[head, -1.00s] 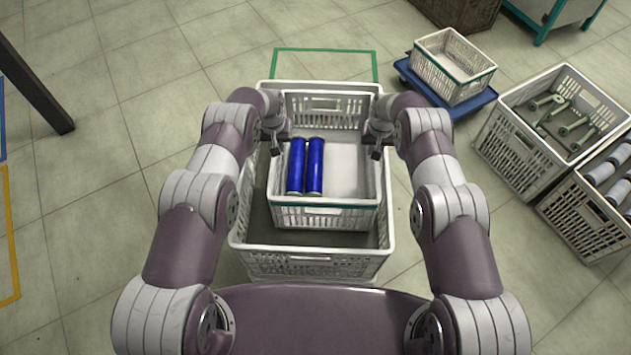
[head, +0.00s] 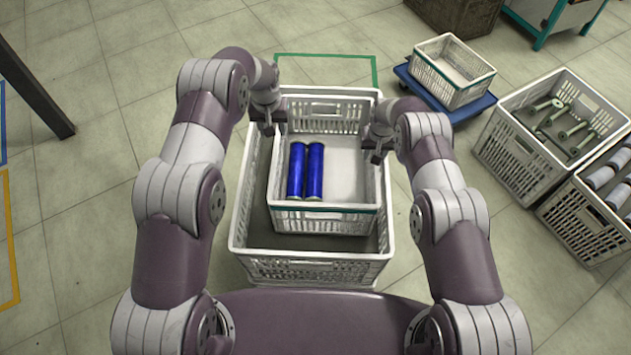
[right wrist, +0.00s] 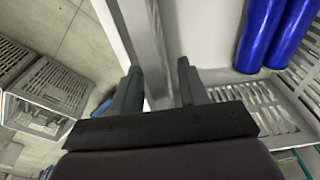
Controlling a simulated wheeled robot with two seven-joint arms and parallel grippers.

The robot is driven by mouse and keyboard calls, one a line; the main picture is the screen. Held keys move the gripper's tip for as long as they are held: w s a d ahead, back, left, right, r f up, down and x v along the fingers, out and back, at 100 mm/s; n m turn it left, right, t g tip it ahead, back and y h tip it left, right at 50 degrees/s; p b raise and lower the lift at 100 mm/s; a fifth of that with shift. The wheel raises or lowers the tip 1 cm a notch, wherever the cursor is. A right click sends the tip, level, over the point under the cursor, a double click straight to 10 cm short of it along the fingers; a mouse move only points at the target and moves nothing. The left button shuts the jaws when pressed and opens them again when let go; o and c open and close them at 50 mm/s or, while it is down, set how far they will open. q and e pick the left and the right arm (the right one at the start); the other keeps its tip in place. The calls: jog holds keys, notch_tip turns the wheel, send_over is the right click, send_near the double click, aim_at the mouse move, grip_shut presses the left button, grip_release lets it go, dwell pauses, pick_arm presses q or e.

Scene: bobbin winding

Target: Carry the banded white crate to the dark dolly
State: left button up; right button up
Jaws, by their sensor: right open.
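A white crate with a teal band (head: 325,219) sits inside a larger white crate (head: 240,235) in front of me. Two blue bobbins (head: 306,172) lie in its left half. My right gripper (head: 377,150) is open at its right wall; in the right wrist view the fingers (right wrist: 158,85) stand apart with the white wall's edge between them. My left gripper (head: 268,122) is above its far left corner, apart from the rim; its jaw opening is unclear. A dark blue dolly (head: 475,108) at the upper right carries another banded white crate (head: 452,88), which looks empty.
A white crate of green spools (head: 500,150) and a crate of grey-white bobbins (head: 570,230) stand at the right. A green floor outline (head: 325,55) lies behind the large crate. A dark post (head: 35,90) stands at the left.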

aim_at(273, 161)
pick_arm(q)
jog(key=shift+r, duration=0.15)
pick_arm(e)
jog(key=r, duration=0.4)
jog(key=s+r, duration=0.1)
jog(key=r, duration=0.7)
jog(key=shift+s, duration=0.25)
